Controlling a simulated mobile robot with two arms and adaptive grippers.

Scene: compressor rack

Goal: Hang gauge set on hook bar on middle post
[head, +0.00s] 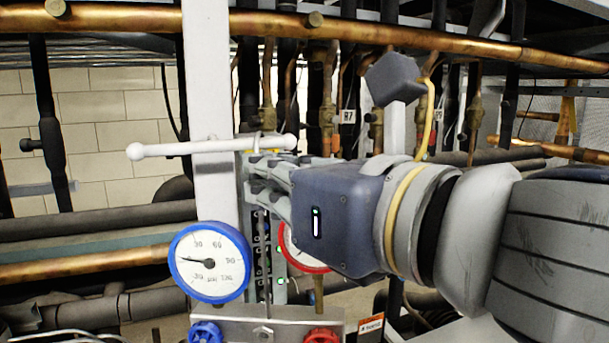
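The gauge set has a blue-rimmed gauge (209,262), a red-rimmed gauge partly hidden behind my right gripper, and a metal manifold (245,329) with blue and red knobs at the bottom edge. A thin hanger rod (264,285) rises from it to my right gripper (262,183), whose fingers look closed around the rod. The set is upright. The white hook bar (190,147) with rounded ends crosses the pale middle post (205,75) just above the fingers. A small yellow piece shows beside the bar; whether the hanger is over the bar is unclear. My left gripper is not in view.
A copper pipe (130,18) runs across the top, with vertical pipes and valves behind my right arm. Dark insulated pipes (90,220) run low at the left. A pale tiled wall (100,105) stands behind. Open space lies left of the post.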

